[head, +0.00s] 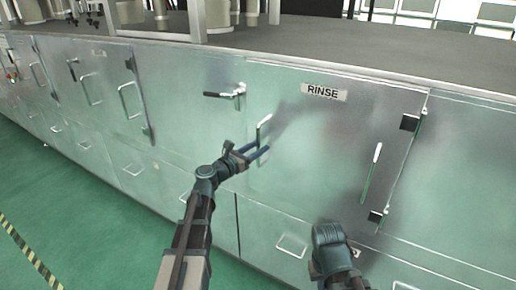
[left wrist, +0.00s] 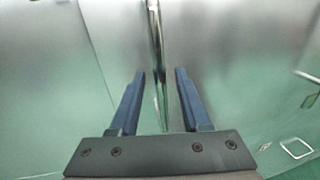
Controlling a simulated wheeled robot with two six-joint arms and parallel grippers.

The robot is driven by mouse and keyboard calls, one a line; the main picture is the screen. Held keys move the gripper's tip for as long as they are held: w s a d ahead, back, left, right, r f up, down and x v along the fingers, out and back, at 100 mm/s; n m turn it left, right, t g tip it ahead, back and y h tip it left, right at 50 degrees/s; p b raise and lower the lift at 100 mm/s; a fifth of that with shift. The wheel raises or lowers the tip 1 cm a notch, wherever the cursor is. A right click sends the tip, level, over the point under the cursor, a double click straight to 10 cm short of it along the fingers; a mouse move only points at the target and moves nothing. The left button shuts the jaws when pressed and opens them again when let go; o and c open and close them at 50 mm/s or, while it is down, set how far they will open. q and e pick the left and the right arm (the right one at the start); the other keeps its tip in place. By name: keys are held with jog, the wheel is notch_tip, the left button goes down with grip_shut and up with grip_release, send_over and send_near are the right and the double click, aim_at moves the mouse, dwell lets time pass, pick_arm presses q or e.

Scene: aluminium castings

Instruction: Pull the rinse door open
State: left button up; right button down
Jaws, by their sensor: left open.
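The rinse door (head: 325,140) is a brushed metal panel with a RINSE label (head: 324,92); it looks flush with the cabinet front. An upright bar handle (head: 263,131) stands near its left edge. A latch lever (head: 222,95) lies roughly level at the door's upper left. My left gripper (head: 262,152) is open at the lower part of the bar handle. In the left wrist view, the bar handle (left wrist: 156,35) runs upright between the two blue fingers of the gripper (left wrist: 160,75); I see no finger closed on it. My right arm's end shows low in the head view, its fingers hidden.
Dark hinges (head: 409,123) sit on the rinse door's right side, with another upright handle (head: 372,172) near them. Lower panels with pull handles (head: 291,245) run below. A grey worktop (head: 330,45) lies above. The green floor (head: 90,235) is clear at left.

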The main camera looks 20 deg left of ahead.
pick_arm(q)
jog(key=shift+w+d, duration=0.1)
jog(key=shift+w, duration=0.1)
grip_shut()
dwell(1.4)
